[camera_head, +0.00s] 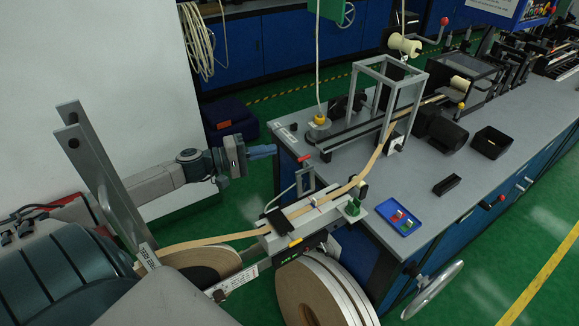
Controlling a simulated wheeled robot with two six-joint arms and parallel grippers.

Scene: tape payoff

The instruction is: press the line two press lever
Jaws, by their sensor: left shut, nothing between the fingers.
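A small red-handled lever (303,158) stands at the left edge of the grey bench, above a small upright metal frame (305,181) beside the tape path. It looks like the press lever, but I cannot read a line label on it. My left gripper (273,151) has blue fingers, which are shut and empty. It reaches in from the left and points right, with its tips a short way left of the red handle and apparently apart from it. A tan tape (352,184) runs through the splicing unit (303,218) just below. My right gripper is not in view.
Large tape reels (325,290) hang below the splicing unit. A blue tray (399,221) with small parts, black bins (491,142) and a grey frame (389,72) stand on the bench. A yellow-based post (319,121) stands near the bench's left corner. Green floor lies left of the bench.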

